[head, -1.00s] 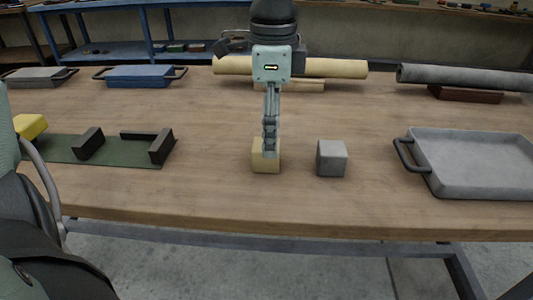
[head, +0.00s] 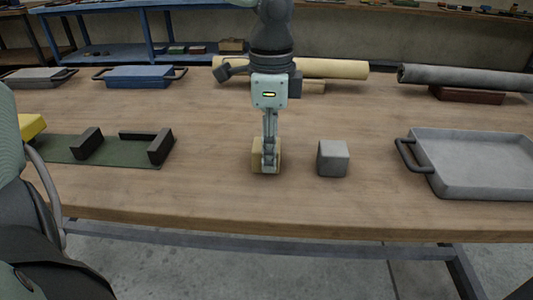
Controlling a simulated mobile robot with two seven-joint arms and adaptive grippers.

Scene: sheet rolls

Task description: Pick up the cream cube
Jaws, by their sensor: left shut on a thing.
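The cream cube (head: 257,155) is near the middle of the wooden table, towards its front edge. My left gripper (head: 267,163) points down over it and is shut on it. The fingers cover much of the cube's near face. Whether the cube touches the table or hangs just above it is hard to tell. My right gripper does not show in the head view.
A grey cube (head: 333,158) stands just right of the gripper. A grey tray (head: 480,165) is further right. A green mat (head: 110,150) with dark brackets lies left. A cream roll (head: 335,68) and grey roll (head: 465,77) lie behind. Bare table lies between.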

